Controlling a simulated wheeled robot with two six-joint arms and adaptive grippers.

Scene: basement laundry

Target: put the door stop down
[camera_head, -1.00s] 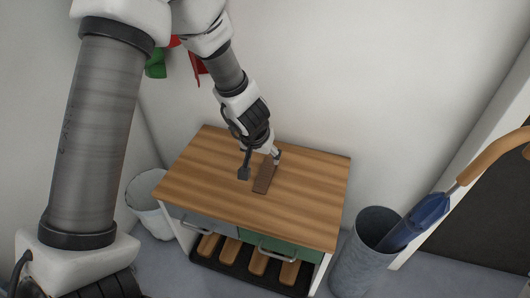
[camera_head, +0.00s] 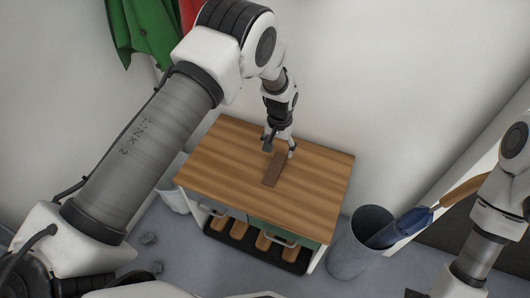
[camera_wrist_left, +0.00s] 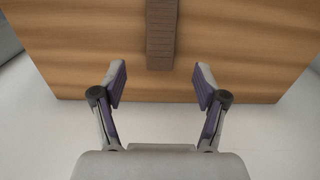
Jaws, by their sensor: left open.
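The door stop (camera_head: 273,172) is a long dark brown block lying on the striped wooden top of a small cabinet (camera_head: 320,175). It also shows in the left wrist view (camera_wrist_left: 161,35), its near end close to the line between the fingertips. My left gripper (camera_head: 279,149) is open and empty at the wall-side end of the door stop. In the left wrist view the open fingers (camera_wrist_left: 160,84) stand apart, with a gap on each side of the door stop. My right gripper is out of view.
A grey bin (camera_head: 358,245) with a blue umbrella (camera_head: 402,228) stands right of the cabinet. A pale bin (camera_head: 174,195) stands at its left. Green cloth (camera_head: 143,35) hangs on the wall. The cabinet top around the door stop is clear.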

